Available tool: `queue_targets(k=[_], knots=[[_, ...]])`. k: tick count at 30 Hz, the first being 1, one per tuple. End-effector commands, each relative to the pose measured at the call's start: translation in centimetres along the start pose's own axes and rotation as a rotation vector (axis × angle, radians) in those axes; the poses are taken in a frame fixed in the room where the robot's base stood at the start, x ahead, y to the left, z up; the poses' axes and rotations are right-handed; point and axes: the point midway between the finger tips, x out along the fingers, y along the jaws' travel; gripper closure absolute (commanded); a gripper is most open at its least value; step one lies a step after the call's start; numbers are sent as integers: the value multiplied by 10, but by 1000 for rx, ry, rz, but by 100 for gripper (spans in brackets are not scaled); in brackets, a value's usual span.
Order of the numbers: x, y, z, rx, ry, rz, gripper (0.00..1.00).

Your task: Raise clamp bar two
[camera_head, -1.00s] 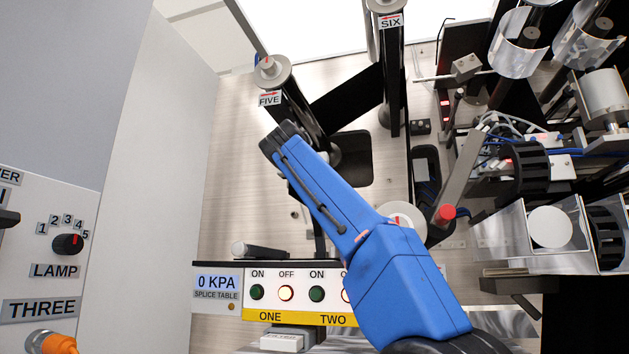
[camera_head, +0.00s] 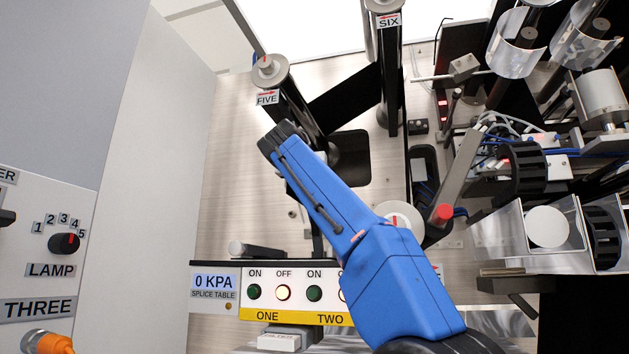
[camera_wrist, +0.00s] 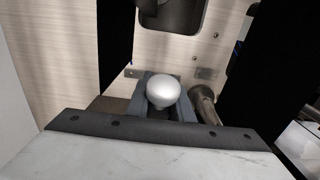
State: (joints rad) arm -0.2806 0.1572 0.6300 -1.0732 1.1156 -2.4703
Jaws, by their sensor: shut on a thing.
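In the wrist view, my gripper (camera_wrist: 162,103) is shut on a rounded silver knob (camera_wrist: 163,90), with a grey finger on either side. A dark bar with several holes (camera_wrist: 88,123) crosses just below the knob, over a pale marbled surface. I cannot tell whether the knob belongs to clamp bar two or whether the bar is raised. In the head view, my blue arm covers this area, and my gripper cannot be made out. The control panel (camera_head: 242,316) is marked ONE and TWO. ONE's OFF lamp (camera_head: 283,292) is lit; TWO's OFF lamp is partly hidden by my arm.
A display (camera_head: 214,282) reads 0 KPA, SPLICE TABLE. Rollers FIVE (camera_head: 270,70) and SIX (camera_head: 389,75) stand behind. Machinery crowds the right; a pale wall panel (camera_head: 150,170) bounds the left.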

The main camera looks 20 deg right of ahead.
Motion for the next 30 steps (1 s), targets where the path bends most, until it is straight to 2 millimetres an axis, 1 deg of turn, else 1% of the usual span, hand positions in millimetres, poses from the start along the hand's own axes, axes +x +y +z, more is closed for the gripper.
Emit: queue_targets(k=[16, 17, 18, 19, 20, 30], knots=[[-1, 0, 2, 1, -3, 2, 100], [-1, 0, 2, 1, -3, 2, 75], [-1, 0, 2, 1, -3, 2, 66], [-1, 0, 1, 1, -3, 2, 58], [-1, 0, 1, 1, -3, 1, 56], [-3, 0, 1, 1, -2, 2, 56]])
